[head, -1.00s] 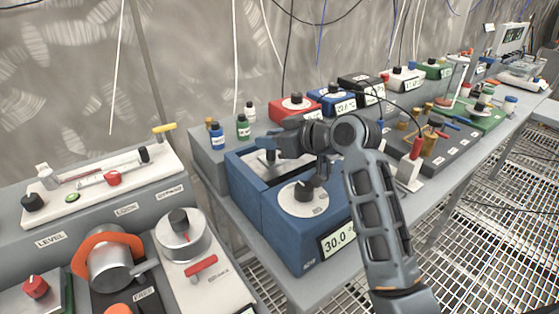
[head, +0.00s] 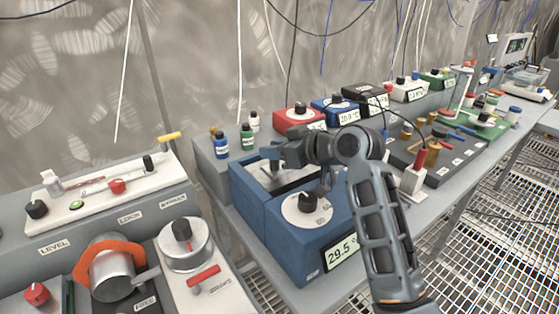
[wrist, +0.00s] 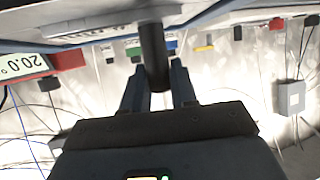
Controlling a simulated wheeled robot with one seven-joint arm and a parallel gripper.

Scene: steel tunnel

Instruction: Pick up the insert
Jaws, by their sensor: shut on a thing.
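The insert, as far as I can tell, is the dark cylindrical post (wrist: 152,48) between my gripper's fingers in the wrist view. Its far end meets a pale grey surface at the top of that view. My gripper (wrist: 158,78) is shut on this post. In the head view my gripper (head: 272,157) is over the open rear part of the blue bath (head: 290,240), whose front carries a black knob and a display reading 29.5. The arm and gripper hide much of the post there, and I cannot tell how deep the insert sits.
A grey block with brass pieces (head: 440,155) is to the right. A silver cup with an orange collar (head: 113,270) is front left.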

